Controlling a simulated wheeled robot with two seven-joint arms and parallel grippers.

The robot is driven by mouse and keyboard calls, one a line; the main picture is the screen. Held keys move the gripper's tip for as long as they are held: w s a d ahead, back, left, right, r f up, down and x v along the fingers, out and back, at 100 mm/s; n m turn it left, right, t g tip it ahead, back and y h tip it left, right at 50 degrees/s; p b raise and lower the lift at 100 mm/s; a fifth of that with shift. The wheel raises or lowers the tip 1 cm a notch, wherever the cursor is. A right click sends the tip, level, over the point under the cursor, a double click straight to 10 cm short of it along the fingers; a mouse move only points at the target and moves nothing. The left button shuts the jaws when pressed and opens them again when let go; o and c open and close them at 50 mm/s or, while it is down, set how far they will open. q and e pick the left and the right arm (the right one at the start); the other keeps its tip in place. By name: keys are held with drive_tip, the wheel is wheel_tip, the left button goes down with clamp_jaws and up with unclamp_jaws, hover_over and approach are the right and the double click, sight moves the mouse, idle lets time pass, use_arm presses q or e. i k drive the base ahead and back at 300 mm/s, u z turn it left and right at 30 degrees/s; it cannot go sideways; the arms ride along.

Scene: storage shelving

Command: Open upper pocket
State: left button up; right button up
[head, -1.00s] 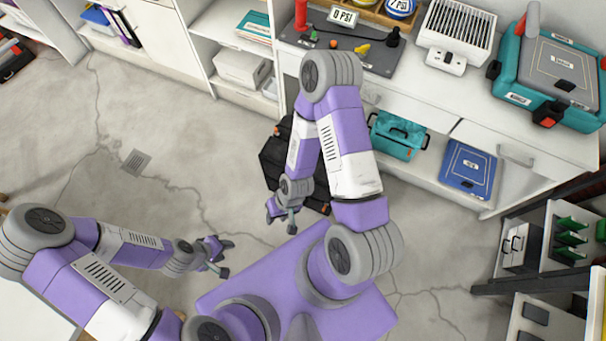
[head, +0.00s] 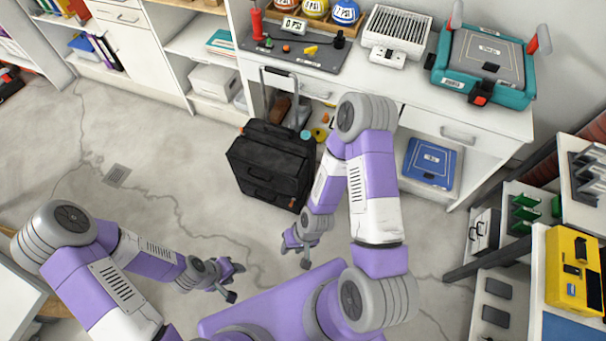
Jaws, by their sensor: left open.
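A black suitcase (head: 270,163) with a raised pull handle (head: 279,72) stands upright on the floor in front of the workbench in the head view. Its upper pocket (head: 268,172) is on the front face and looks closed; its zip is too small to make out. My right gripper (head: 299,252) is open and empty, below and slightly right of the suitcase in the picture, apart from it. My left gripper (head: 233,283) is open and empty, further to the lower left, also apart from the suitcase.
Shelving with a yellow case (head: 573,270) stands at the right. The floor (head: 160,150) left of the suitcase is clear.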

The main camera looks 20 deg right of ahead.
sight(275, 169)
drive_tip(key=z, duration=0.55)
drive_tip(key=i, duration=0.5)
drive_tip(key=k, duration=1.2)
drive_tip(key=u, duration=0.6)
drive_tip(key=i, duration=1.65)
drive_tip(key=u, duration=0.1)
drive_tip(key=k, duration=0.7)
drive_tip(key=z, duration=1)
drive_tip(key=i, duration=0.25)
drive_tip(key=u, duration=0.3)
